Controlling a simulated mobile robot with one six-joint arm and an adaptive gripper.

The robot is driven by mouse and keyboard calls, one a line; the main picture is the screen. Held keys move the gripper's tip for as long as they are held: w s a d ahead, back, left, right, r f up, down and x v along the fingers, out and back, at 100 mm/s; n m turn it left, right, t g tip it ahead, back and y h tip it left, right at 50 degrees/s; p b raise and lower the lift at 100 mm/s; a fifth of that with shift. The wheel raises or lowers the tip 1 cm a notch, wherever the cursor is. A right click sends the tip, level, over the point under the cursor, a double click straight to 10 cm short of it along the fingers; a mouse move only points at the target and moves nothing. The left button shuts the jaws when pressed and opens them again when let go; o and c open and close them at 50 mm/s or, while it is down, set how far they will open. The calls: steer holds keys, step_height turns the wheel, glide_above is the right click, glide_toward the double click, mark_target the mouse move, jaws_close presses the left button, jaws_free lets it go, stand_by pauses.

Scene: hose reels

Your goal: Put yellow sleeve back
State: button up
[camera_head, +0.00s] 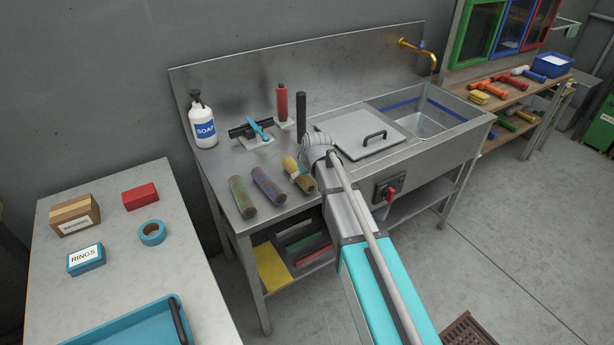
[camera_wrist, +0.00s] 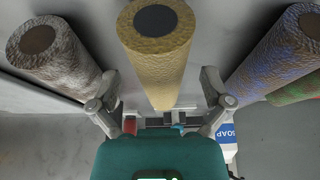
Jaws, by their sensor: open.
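The yellow sleeve (camera_head: 305,184) lies on the steel counter in the head view, partly hidden by my gripper (camera_head: 297,173). In the wrist view the yellow sleeve (camera_wrist: 160,52) runs between the spread fingers of my gripper (camera_wrist: 160,98), with a visible gap on each side. Its dark round end faces the top of that view. My gripper is open and holds nothing. A red sleeve (camera_head: 282,102) stands upright at the back of the counter, beside a bare dark upright post (camera_head: 301,113).
A blue-purple sleeve (camera_head: 268,185) and a green-brown sleeve (camera_head: 243,196) lie left of the yellow one. A grey sleeve (camera_wrist: 58,58) is close by in the wrist view. The soap bottle (camera_head: 203,122), squeegee (camera_head: 258,128) and lidded sink (camera_head: 352,133) share the counter.

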steer(key=shift+p+v, duration=5)
steer(key=shift+v, duration=0.7)
steer(key=s+d+f+m+g+h, duration=0.1)
steer(key=s+d+m, duration=0.5)
steer(key=s+d, duration=1.3)
steer(key=g+h, duration=0.1)
steer(key=g, duration=0.1)
steer(key=shift+s+d+f+m+g+h, duration=0.25)
steer(key=shift+s+d+m+g+h, duration=0.05)
steer(key=shift+s+d+m+g, duration=0.1)
steer(key=shift+c, duration=0.3)
